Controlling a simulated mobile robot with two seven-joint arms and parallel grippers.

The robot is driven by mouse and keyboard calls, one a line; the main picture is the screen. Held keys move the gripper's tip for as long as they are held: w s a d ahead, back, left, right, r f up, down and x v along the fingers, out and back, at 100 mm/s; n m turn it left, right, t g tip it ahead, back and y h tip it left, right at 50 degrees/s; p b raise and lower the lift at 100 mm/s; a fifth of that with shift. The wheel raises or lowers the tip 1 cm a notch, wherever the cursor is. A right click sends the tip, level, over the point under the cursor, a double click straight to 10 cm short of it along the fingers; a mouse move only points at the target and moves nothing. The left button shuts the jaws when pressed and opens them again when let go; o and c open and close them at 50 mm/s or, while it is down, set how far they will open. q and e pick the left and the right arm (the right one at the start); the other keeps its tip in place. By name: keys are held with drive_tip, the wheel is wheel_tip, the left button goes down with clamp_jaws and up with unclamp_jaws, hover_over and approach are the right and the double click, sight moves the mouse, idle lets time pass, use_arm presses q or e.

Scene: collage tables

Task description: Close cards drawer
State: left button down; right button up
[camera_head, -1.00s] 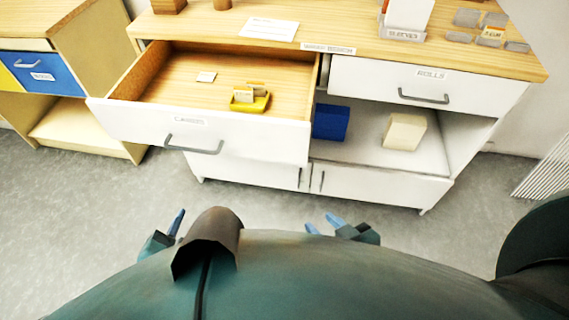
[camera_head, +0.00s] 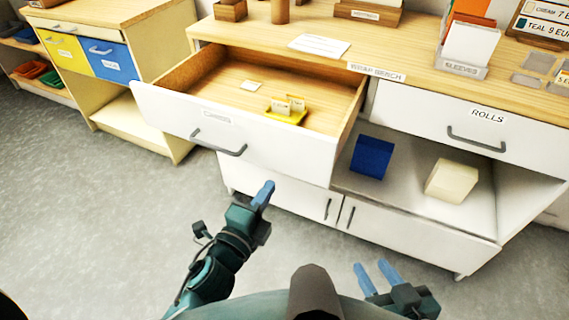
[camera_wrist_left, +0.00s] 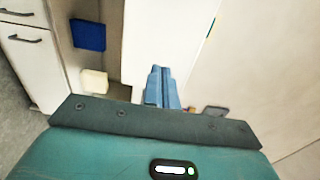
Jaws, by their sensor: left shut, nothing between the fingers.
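The cards drawer (camera_head: 255,140) is pulled well out of the white bench, its front labelled and fitted with a grey handle (camera_head: 218,143). A yellow tray with cards (camera_head: 285,108) and a small white card (camera_head: 251,86) lie inside it. My left gripper (camera_head: 264,194) is shut and empty, just below and in front of the drawer front, to the right of the handle; I cannot tell whether it touches. Its blue fingers lie together in the left wrist view (camera_wrist_left: 161,86). My right gripper (camera_head: 376,275) is low in front of the cabinet doors, its two fingers apart, open and empty.
The rolls drawer (camera_head: 440,118) at the right is shut. Below it, a blue box (camera_head: 371,157) and a cream box (camera_head: 451,180) sit on an open shelf. A wooden unit with a blue drawer (camera_head: 108,58) stands at the left. The grey floor in front is clear.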

sight(290, 156)
use_arm(q)
drive_tip(key=x, duration=0.8)
drive_tip(key=shift+w+d, duration=0.15)
drive_tip(key=shift+w, duration=0.05)
